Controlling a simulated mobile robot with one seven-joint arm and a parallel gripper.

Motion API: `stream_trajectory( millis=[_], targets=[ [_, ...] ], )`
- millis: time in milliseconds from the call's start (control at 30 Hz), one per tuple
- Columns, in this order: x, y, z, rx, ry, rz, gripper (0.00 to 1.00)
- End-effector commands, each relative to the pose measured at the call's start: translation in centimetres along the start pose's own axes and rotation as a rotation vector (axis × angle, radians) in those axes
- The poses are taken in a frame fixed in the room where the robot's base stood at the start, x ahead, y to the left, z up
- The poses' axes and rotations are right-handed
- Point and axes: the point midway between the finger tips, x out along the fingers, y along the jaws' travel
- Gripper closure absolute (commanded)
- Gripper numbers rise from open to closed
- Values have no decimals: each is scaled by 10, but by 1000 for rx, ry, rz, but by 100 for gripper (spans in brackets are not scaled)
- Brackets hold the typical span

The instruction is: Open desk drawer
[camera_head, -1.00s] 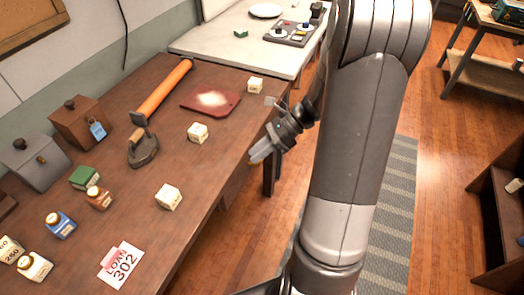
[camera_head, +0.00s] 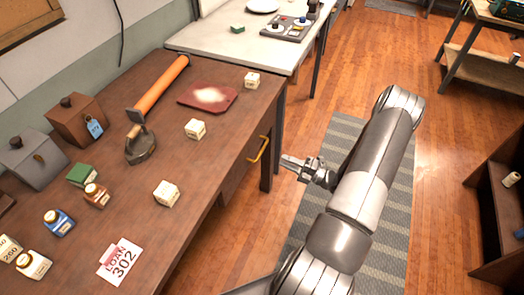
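The brown wooden desk (camera_head: 165,215) fills the left of the head view. Its drawer (camera_head: 235,172) is on the right-hand side under the top, seen at a steep angle, and looks shut. A brass-coloured handle (camera_head: 259,149) sticks out from the drawer's front. My gripper (camera_head: 286,166) is just right of the handle, apart from it in the picture, with its fingers pointing left towards it. Nothing shows between the fingers. The fingers are small here, and whether they are spread is not clear.
On the desk are several cream cubes (camera_head: 195,129), an orange-handled tool (camera_head: 160,90), a red board (camera_head: 208,97), boxes, bottles and a LOAN 302 card (camera_head: 120,262). A white table (camera_head: 240,44) stands beyond. A grey striped rug (camera_head: 340,150) lies on open floor. A shelf (camera_head: 495,220) stands at right.

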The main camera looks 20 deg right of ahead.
Motion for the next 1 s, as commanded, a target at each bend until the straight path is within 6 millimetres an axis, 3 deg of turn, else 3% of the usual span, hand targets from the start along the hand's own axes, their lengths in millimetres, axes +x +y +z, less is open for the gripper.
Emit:
stream_trajectory(
  millis=[100,233,700,1000],
  targets=[
    [-2,-5,2,27,-27,12,73],
    [10,-5,2,29,-26,13,73],
    [91,-4,4,25,-25,11,73],
    [104,-4,5,25,-27,11,73]
  ],
)
